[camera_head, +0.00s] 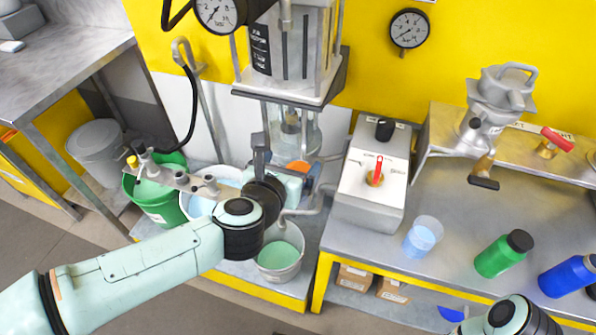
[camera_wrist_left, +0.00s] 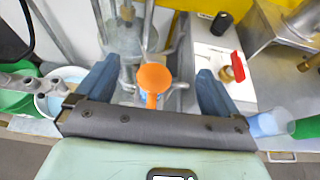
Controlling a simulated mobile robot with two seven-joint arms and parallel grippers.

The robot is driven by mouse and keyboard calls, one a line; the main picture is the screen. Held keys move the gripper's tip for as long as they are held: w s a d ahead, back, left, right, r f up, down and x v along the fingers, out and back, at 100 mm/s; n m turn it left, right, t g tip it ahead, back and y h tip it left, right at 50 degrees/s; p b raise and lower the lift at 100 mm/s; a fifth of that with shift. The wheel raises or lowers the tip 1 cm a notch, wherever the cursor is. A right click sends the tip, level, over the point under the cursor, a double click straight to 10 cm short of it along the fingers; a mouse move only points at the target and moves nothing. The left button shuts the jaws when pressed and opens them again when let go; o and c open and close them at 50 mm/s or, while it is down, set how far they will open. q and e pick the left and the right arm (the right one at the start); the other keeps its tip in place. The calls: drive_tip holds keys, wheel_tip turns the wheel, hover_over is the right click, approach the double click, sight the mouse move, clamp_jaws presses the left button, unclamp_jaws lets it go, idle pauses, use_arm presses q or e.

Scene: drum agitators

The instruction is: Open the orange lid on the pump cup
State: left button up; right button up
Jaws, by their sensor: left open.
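The orange lid (camera_head: 298,166) shows partly behind my left gripper in the head view. In the left wrist view the round orange lid (camera_wrist_left: 152,76) with a short tab lies between the two fingers, with gaps at both sides. My left gripper (camera_head: 288,155) is open, its fingers spread on either side of the lid in the picture. The left wrist view shows both dark blue fingers of this gripper (camera_wrist_left: 157,74). The pump cup under the lid is mostly hidden. My right gripper is not seen; only part of that arm shows at the bottom right.
A clear cylinder (camera_head: 298,130) with metal pipes stands just behind. A control box (camera_head: 372,175) with a red switch is to the right.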

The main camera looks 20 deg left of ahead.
use_arm(q)
drive_tip(key=s+f, duration=0.1)
drive_tip(key=s, duration=0.9)
drive_tip(key=shift+a+f+p, duration=0.15)
drive_tip(key=shift+f+p, duration=0.05)
drive_tip(key=shift+p, duration=0.1)
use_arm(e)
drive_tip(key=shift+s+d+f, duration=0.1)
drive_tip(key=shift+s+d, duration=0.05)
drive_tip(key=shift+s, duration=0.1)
